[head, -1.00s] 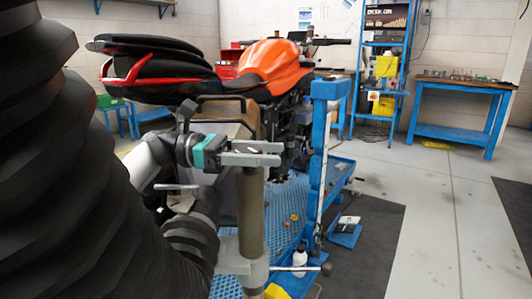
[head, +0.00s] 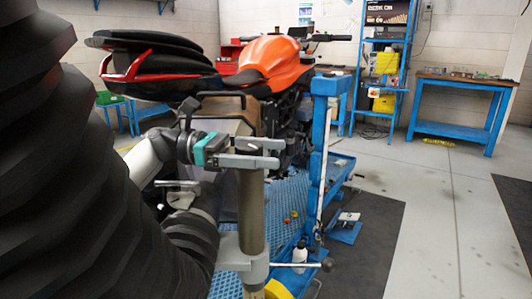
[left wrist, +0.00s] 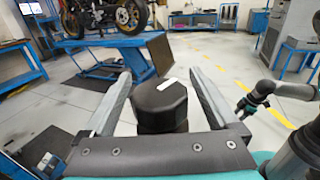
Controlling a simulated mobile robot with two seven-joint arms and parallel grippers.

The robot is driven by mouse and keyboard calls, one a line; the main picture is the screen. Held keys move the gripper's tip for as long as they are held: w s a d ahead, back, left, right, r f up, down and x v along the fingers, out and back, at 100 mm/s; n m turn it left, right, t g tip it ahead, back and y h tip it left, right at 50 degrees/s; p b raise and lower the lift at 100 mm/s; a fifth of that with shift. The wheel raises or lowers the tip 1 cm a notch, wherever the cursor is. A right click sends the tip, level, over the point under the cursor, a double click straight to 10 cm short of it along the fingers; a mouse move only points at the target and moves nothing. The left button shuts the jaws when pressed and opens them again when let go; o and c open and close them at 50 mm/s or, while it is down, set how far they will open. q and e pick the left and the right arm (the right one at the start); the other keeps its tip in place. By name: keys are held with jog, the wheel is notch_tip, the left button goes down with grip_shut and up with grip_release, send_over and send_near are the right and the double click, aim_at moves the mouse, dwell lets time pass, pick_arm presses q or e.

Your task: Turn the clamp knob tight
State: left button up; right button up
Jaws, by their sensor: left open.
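The clamp knob (left wrist: 160,103) is black and faceted, with a white mark on top, in the middle of the left wrist view. My left gripper (left wrist: 160,95) is open, one finger on each side of it, with gaps showing. In the head view my left gripper (head: 255,153) is level at the top of an upright brown post (head: 251,205), and its fingers largely hide the knob. My right gripper (left wrist: 246,104) shows small at the right of the left wrist view; its finger state is unclear.
A grey clamp with a bar handle (head: 298,265) is low on the post. An orange motorcycle (head: 270,60) and a blue upright frame (head: 320,150) stand close behind. A blue workbench (head: 460,105) is at the back right. Open floor (head: 440,210) lies to the right.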

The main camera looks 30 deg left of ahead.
pick_arm(q)
jog(key=shift+a, duration=0.2)
jog(key=p+v, duration=0.2)
jog(key=v, duration=1.3)
pick_arm(e)
jog(key=shift+g, duration=0.4)
jog(key=shift+s+f, duration=0.2)
jog(key=shift+f, duration=1)
jog(key=shift+s+f, duration=0.2)
jog(key=shift+f, duration=0.95)
pick_arm(q)
jog(key=shift+s+d, duration=0.1)
